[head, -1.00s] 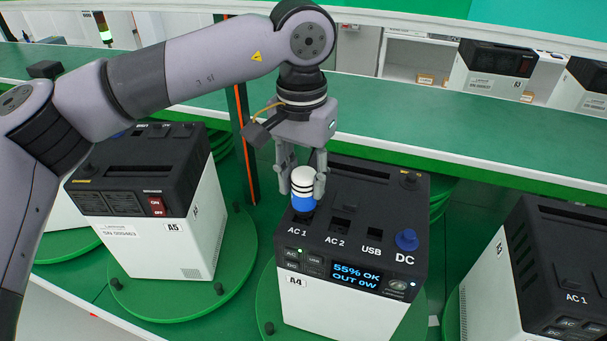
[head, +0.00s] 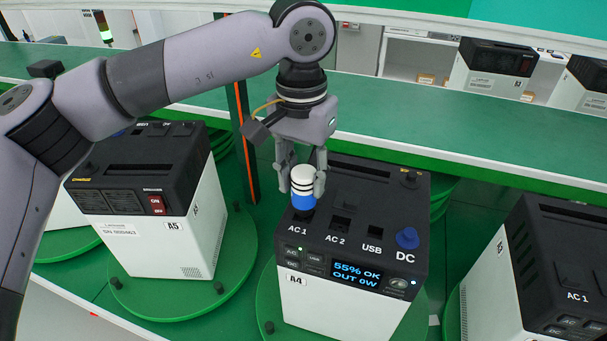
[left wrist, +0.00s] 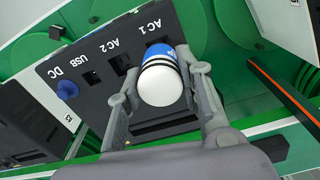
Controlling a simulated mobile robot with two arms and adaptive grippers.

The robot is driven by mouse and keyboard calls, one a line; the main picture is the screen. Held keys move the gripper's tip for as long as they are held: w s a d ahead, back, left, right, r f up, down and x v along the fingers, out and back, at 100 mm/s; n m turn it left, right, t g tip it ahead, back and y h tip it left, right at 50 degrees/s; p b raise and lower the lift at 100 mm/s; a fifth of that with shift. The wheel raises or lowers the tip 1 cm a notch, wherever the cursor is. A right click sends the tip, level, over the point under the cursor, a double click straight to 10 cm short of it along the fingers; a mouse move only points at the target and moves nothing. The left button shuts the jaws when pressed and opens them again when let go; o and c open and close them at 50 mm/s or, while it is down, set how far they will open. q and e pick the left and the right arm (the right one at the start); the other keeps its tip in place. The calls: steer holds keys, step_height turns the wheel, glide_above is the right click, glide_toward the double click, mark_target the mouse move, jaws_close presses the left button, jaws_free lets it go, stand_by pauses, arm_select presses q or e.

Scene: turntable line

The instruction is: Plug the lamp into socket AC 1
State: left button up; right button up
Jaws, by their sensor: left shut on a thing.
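The lamp (head: 303,188) is a short cylinder with a white top, black bands and a blue lower part. It stands upright at socket AC 1 (head: 300,214) on the black top of unit A4 (head: 340,307). My left gripper (head: 303,182) is shut on the lamp from above, one finger on each side. The left wrist view shows the lamp (left wrist: 161,80) between the fingers, beside the AC 1 label. The lamp hides most of the socket, so I cannot tell how deep its plug sits. My right gripper is not in view.
AC 2 (head: 341,223) and USB (head: 375,232) are open sockets; a blue plug or cap (head: 407,238) sits at DC. The display (head: 357,275) reads 55% OK; its watt figure is hard to read. Unit A5 (head: 150,240) stands left, another unit (head: 500,270) right.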

arm_select(q)
steer(key=shift+f+b, duration=1.25)
steer(key=shift+f, duration=0.1)
steer(key=o, duration=1.3)
steer(key=shift+o, duration=0.2)
